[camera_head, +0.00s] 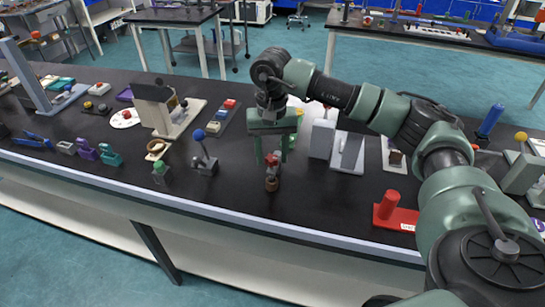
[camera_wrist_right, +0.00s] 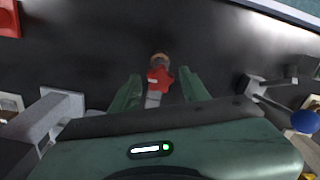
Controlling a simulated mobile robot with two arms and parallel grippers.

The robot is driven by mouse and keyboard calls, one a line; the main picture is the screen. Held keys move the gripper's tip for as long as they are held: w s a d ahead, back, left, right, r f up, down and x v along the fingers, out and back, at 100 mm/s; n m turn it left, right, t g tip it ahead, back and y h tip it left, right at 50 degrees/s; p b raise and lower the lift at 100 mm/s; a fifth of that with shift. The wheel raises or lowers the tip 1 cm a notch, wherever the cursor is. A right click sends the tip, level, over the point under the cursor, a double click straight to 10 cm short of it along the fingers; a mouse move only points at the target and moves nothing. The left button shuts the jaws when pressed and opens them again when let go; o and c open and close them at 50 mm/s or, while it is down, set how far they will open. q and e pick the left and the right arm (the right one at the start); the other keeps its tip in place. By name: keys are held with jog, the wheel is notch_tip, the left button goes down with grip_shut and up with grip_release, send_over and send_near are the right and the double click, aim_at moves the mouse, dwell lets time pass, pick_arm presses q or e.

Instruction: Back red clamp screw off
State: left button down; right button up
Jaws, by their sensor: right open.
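The red clamp screw (camera_head: 272,159) stands on a small fixture with a brown round base (camera_head: 272,184) near the front edge of the black bench. In the right wrist view the red knob (camera_wrist_right: 160,78) shows as a lobed head between the two fingertips. My right gripper (camera_head: 274,150) points down over it from above. In the right wrist view my right gripper (camera_wrist_right: 160,90) is open, with a finger on either side of the knob and dark gaps between. My left gripper is not in view.
A blue-knobbed lever (camera_head: 204,155) stands left of the fixture. A grey block (camera_head: 322,139) is to its right, and a red cylinder on a red base (camera_head: 389,206) is further right. The bench (camera_head: 235,187) is bare just left of the fixture.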

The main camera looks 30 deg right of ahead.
jog(key=m, duration=0.5)
jog(key=shift+m, duration=0.3)
jog(key=m, duration=0.4)
jog(key=shift+m, duration=0.4)
grip_shut()
jog(key=shift+f+n+b, duration=0.1)
jog(key=shift+n+b, duration=0.25)
jog(key=shift+n, duration=0.75)
jog(key=n, duration=0.2)
jog(key=shift+n, duration=0.3)
